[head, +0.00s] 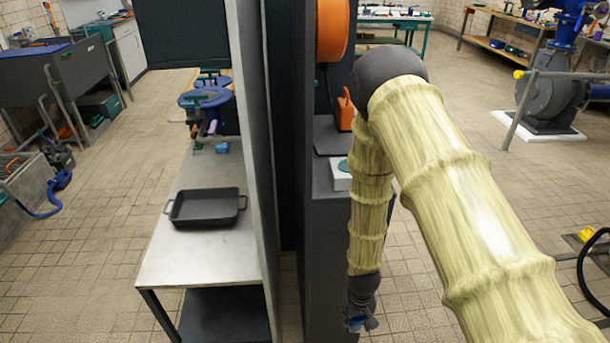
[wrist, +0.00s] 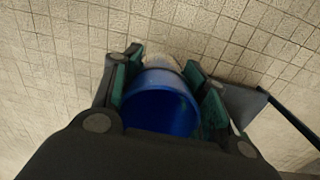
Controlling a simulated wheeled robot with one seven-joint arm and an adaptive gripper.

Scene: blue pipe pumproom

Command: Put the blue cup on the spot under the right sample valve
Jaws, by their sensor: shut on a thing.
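My gripper (wrist: 165,85) is shut on a blue cup (wrist: 160,106). In the wrist view the cup sits between the two green-padded fingers, and its open rim faces the camera. In the head view my gripper (head: 360,318) hangs low, near the bottom edge, beside the dark grey cabinet. Only a small bit of blue shows at it there. The right sample valve and the spot under it cannot be made out in either view.
A steel bench (head: 205,255) with a black tray (head: 207,208) stands left of a tall dark panel (head: 257,150). A dark cabinet (head: 322,250) stands close to my arm.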

